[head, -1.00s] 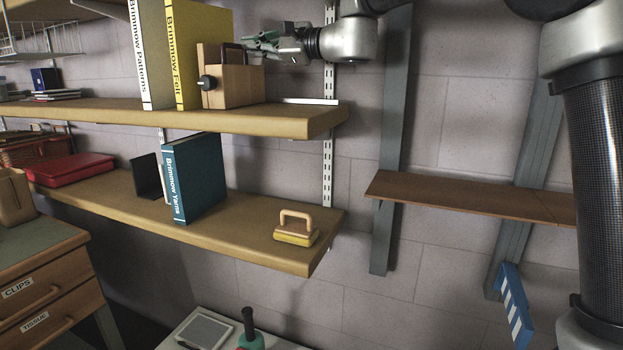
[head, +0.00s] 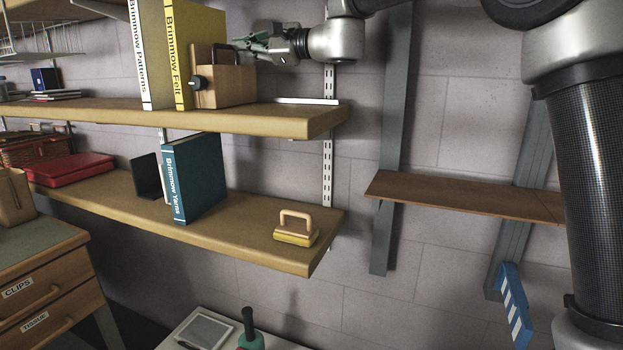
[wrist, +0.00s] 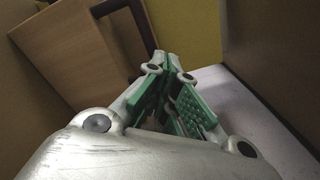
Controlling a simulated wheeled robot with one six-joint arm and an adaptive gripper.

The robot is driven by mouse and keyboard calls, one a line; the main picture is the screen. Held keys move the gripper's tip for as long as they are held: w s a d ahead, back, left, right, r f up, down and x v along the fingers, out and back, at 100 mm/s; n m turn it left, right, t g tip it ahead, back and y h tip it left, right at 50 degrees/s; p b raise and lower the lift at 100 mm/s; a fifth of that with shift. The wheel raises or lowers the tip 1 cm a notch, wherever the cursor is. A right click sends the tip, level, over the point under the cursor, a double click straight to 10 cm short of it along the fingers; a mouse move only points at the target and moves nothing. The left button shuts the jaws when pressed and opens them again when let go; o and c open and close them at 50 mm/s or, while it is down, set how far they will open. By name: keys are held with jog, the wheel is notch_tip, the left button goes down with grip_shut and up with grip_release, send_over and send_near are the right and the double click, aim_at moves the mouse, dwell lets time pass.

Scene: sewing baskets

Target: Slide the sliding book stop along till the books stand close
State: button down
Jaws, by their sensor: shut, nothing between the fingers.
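The sliding book stop (head: 225,88) is a wooden block with a dark handle and a black side knob. It stands on the upper shelf (head: 200,120), right of the yellow Brimmow Felt book (head: 208,25) and the white Brimmow Patterns book (head: 150,60). The two books stand upright, side by side. The stop's left edge appears at the yellow book's spine; contact cannot be told. My gripper (head: 248,46) is shut and empty at the stop's upper right, by its handle. The wrist view shows my closed green fingertips (wrist: 170,62) beside the stop's wood (wrist: 75,50), with yellow behind.
A white rail (head: 305,101) lies on the upper shelf to the right. The lower shelf holds a teal book (head: 200,178), a black bookend (head: 146,177) and a yellow-based block with a handle (head: 296,230). A brown shelf (head: 460,196) is at the right.

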jog(key=shift+x, duration=3.2)
jog(key=v, duration=1.6)
jog(key=s+d+f+n+g+h, duration=0.1)
jog(key=s+d+f+n+h, duration=0.3)
jog(key=s+d+f, duration=0.5)
jog(key=s+d+f+n+h, duration=0.3)
jog(key=s+d+f+h, duration=0.4)
jog(key=d, duration=1.2)
jog(key=s+d+f+n+g+h, duration=0.1)
jog(key=s+d+f+n+h, duration=0.3)
jog(key=s+d+f, duration=0.9)
jog(key=s+d+h, duration=0.1)
jog(key=s, duration=0.3)
jog(key=shift+d+n+g+h, duration=0.3)
jog(key=shift+d, duration=0.05)
